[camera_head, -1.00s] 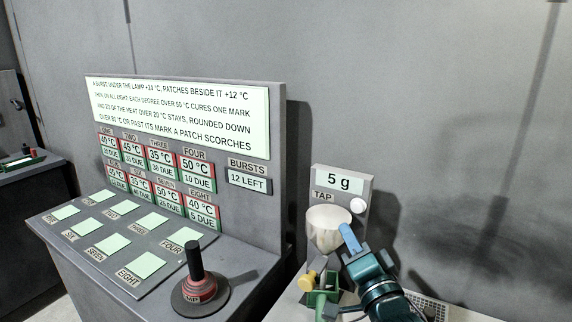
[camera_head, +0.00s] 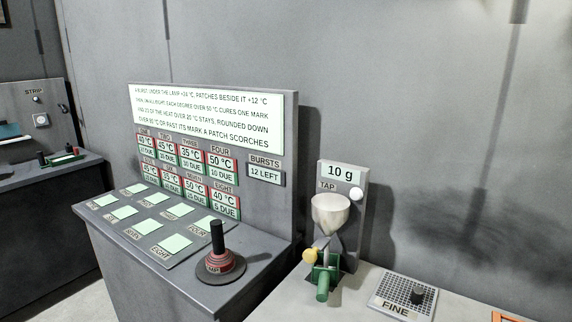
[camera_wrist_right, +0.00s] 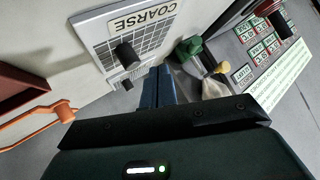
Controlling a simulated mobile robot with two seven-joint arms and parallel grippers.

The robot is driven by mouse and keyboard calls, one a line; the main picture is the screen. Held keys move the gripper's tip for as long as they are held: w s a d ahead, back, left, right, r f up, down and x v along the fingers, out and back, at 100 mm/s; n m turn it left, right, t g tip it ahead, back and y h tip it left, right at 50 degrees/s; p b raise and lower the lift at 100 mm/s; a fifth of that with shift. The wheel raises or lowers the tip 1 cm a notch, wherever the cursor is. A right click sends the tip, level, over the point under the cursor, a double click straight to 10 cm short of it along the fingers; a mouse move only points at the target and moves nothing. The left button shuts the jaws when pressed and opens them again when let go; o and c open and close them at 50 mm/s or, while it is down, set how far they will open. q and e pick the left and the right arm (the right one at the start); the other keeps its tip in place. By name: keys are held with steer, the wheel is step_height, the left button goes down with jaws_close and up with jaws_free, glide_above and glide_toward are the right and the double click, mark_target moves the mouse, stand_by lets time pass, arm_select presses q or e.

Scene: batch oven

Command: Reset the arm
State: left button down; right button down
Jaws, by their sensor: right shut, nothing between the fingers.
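My right gripper (camera_wrist_right: 158,88) shows in the right wrist view with its blue fingers shut together and nothing between them. Beyond the fingertips are a white panel labelled COARSE (camera_wrist_right: 130,45) and the green and yellow tap parts. In the head view the tap hopper (camera_head: 331,213), a pale cone, hangs above the green tap part (camera_head: 324,277) with a yellow knob (camera_head: 310,256). The sign above reads 10 g (camera_head: 341,172). Neither of my arms shows in the head view.
A grey console (camera_head: 195,272) carries green patches, a sign and a black-handled lamp stick (camera_head: 217,262). A grille labelled FINE (camera_head: 400,297) lies on the right counter. An orange hoop (camera_wrist_right: 30,125) and a red-brown tray (camera_wrist_right: 22,88) are at left in the wrist view.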

steer(key=s+d+f+n+g+h, duration=0.1)
steer(key=s+f+n+g, duration=0.25)
steer(key=s, duration=0.55)
steer(key=s+d+f+n+g, duration=0.25)
steer(key=s+g, duration=0.25)
steer(key=s, duration=0.4)
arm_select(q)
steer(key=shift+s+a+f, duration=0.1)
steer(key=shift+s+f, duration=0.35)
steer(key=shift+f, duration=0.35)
arm_select(e)
steer(key=w+a+f+t+y, duration=0.1)
steer(key=w+a+f+t, duration=0.1)
steer(key=f, duration=0.3)
steer(key=w+a+f+t+y, duration=0.1)
steer(key=w+a+f+t, duration=0.2)
steer(key=f, duration=0.3)
steer(key=shift+a+f+n+t, duration=0.2)
steer(key=shift+a+n+t, duration=0.1)
steer(key=shift+a+t, duration=0.5)
